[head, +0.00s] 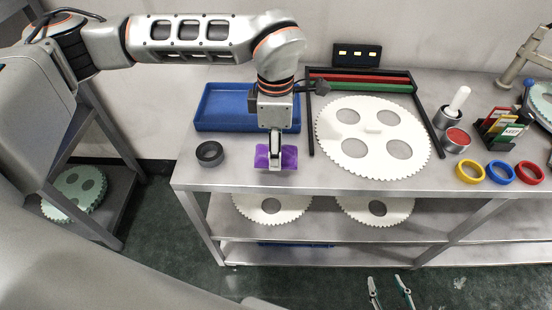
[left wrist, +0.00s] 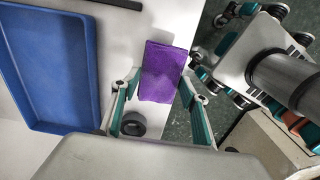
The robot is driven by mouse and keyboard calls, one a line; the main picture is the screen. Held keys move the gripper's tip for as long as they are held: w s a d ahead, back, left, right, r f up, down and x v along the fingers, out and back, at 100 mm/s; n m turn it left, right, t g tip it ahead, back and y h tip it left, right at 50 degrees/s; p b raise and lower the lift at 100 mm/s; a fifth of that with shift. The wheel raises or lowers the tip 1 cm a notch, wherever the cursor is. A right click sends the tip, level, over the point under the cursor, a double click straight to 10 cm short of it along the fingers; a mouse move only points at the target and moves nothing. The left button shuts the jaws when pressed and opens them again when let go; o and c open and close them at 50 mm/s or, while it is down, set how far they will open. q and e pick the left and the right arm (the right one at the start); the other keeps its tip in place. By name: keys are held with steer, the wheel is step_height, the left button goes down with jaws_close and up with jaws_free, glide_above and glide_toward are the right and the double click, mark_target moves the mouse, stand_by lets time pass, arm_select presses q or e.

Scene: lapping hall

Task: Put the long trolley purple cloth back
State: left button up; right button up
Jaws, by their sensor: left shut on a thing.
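A folded purple cloth (head: 289,157) is at the front left of the long metal bench (head: 235,178). My left gripper (head: 275,164) comes down over it and is shut on it. In the left wrist view the purple cloth (left wrist: 163,70) shows beyond and between the two fingers of my left gripper (left wrist: 158,108). I cannot tell whether the cloth touches the bench top or hangs just above it. My right gripper (head: 390,292) is at the bottom of the head view, over the floor, its fingers apart and empty.
A blue tray (head: 215,126) lies behind the cloth, and a dark ring (head: 209,153) stands to its left. A big white toothed disc (head: 373,130) lies to the right. Yellow (head: 470,172), blue and red rings line the front right. More discs lie on the lower shelf.

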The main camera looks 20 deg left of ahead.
arm_select(q)
step_height(320, 180, down, 4)
steer(key=shift+r, duration=0.1)
steer(key=shift+f, duration=0.35)
steer(key=o, duration=1.1)
steer(key=shift+f, duration=0.1)
steer(key=shift+c, duration=0.2)
